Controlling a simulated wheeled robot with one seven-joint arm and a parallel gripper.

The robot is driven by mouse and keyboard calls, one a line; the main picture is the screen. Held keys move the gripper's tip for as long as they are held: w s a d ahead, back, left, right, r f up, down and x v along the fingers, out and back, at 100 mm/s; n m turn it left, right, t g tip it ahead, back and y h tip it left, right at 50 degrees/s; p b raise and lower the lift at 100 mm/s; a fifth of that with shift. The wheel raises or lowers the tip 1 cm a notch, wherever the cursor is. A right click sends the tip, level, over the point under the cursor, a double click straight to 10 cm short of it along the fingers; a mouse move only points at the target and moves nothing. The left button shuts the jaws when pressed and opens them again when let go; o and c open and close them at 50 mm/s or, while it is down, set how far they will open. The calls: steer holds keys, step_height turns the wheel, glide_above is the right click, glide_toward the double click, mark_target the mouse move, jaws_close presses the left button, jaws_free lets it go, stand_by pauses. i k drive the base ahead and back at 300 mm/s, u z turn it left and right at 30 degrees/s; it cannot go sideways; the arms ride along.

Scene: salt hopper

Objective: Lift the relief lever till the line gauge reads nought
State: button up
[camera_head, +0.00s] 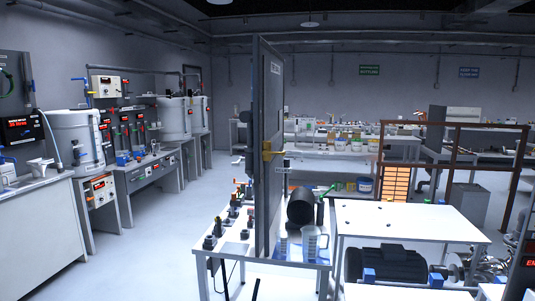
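I cannot pick out the relief lever or the line gauge for certain. A tall grey panel (268,120) stands edge-on at the middle, on a white bench (290,262), with a yellow fitting (270,150) on its side. At the far left a dark display (20,128) shows red characters too small to read surely. Another dark display with red characters (530,263) is cut off at the right edge. A pump or motor (386,264) with blue fittings lies at the lower right, near metal pipework (480,270). My gripper is not in view.
A white counter (40,235) fills the lower left. A dark cylinder (301,207) and clear jug (314,243) stand on the middle bench. A white table (410,222) is at right. Open floor (165,235) lies left of centre.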

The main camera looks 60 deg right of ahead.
mark_target(265, 152)
steer(key=z, duration=0.2)
steer(key=i, duration=0.95)
steer(key=z, duration=0.45)
